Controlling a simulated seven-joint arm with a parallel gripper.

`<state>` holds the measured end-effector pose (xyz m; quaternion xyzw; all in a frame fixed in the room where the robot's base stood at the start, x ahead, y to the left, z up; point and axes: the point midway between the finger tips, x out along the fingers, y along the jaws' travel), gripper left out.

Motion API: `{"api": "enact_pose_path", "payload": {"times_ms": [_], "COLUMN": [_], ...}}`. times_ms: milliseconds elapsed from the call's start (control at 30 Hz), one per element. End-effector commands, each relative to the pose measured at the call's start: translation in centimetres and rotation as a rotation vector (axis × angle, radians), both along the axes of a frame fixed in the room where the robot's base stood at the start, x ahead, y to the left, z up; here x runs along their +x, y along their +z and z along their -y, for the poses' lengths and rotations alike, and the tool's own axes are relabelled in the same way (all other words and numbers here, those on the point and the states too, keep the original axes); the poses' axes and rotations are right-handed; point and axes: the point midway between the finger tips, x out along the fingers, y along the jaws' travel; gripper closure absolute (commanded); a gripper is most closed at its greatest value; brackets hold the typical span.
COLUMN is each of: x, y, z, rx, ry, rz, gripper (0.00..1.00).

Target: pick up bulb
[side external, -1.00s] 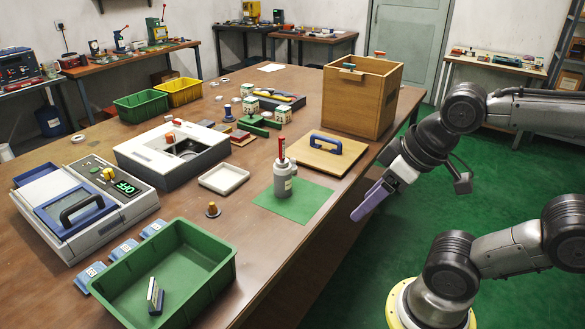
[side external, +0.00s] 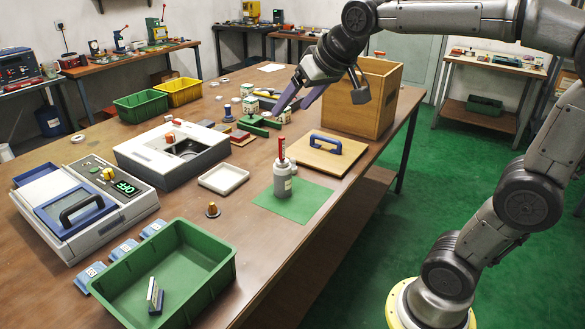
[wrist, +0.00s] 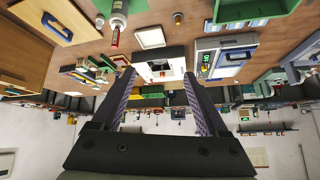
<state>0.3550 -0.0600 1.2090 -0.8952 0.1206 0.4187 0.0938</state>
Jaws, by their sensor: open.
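No thing is plainly recognisable as a bulb. A small brass-coloured knob-like piece with a dark base (side external: 213,210) stands alone on the table, between the white tray and the large green bin, and may be it. The same piece shows small near the top of the wrist view (wrist: 178,17). My gripper (side external: 292,107) is open, with its two long purple-grey fingers apart and nothing visible between them. It is over the far part of the table, left of the wooden box and well away from that piece. The fingers also show in the wrist view (wrist: 158,74).
A tall wooden box (side external: 355,108) stands right of my gripper. A grey bottle with a red top (side external: 284,180) stands on a green mat (side external: 310,203). A blue-handled board (side external: 322,160), white tray (side external: 223,190), grey open-topped unit (side external: 135,162) and green bin (side external: 215,262) crowd the table.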

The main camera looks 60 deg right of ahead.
Motion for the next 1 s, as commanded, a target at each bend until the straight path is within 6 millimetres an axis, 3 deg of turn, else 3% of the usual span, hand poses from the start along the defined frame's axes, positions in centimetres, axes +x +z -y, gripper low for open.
{"api": "enact_pose_path", "payload": {"times_ms": [100,267,367,500,633,800,1000], "x": [5.2,11.0,14.1,17.2,18.5,17.9,16.8], "y": [-0.6,-2.9,-5.4,-10.3,-15.8,-22.0,-25.2], "z": [3.3,8.2,11.7,17.0,21.5,25.1,26.8], "rx": [0.007,0.016,0.022,0.033,0.047,0.075,0.092], "ry": [-0.076,-0.171,-0.228,-0.304,-0.363,-0.418,-0.448], "rz": [-0.014,-0.037,-0.06,-0.108,-0.166,-0.249,-0.291], "gripper": [0.23,0.23,0.23,0.23,0.23,0.23,0.23]}}
